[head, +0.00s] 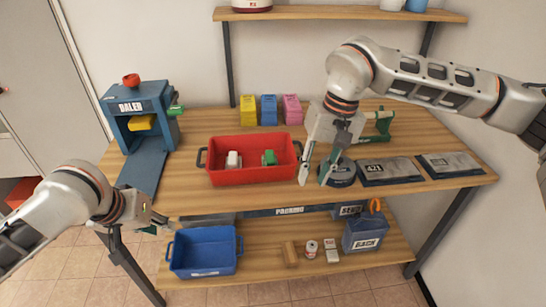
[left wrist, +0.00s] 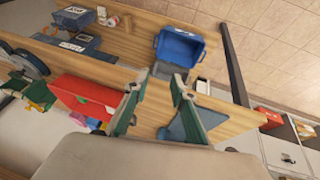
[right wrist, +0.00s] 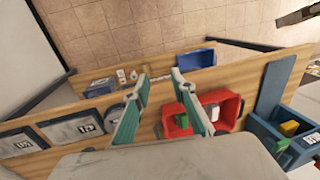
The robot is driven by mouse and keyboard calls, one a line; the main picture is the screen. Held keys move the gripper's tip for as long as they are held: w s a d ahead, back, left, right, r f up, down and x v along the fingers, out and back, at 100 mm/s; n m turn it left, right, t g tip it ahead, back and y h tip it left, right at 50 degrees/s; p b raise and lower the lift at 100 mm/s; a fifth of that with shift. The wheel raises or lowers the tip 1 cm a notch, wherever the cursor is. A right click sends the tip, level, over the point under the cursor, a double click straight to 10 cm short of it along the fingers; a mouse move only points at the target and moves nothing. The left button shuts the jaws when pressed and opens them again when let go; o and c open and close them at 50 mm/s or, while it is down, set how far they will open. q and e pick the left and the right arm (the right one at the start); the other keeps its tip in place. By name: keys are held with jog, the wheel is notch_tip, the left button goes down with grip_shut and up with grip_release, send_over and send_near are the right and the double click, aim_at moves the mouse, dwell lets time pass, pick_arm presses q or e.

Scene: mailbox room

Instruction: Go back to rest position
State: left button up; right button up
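My left gripper (head: 150,222) is at the front left of the workbench, near its front edge. In the left wrist view its two fingers (left wrist: 158,100) are spread apart with nothing between them. My right gripper (head: 317,168) is above the bench, just right of the red tray. In the right wrist view its fingers (right wrist: 153,98) are apart and empty.
A blue machine (head: 120,105) stands at the bench's left end. Yellow, blue and pink boxes (head: 269,110) line the back. Dark flat packages (head: 390,171) lie at the right. A blue bin (head: 205,268) and small items are on the lower shelf. An upper shelf (head: 340,13) hangs behind.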

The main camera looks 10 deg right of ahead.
jog(key=shift+d+r, duration=0.2)
jog(key=shift+r, duration=0.75)
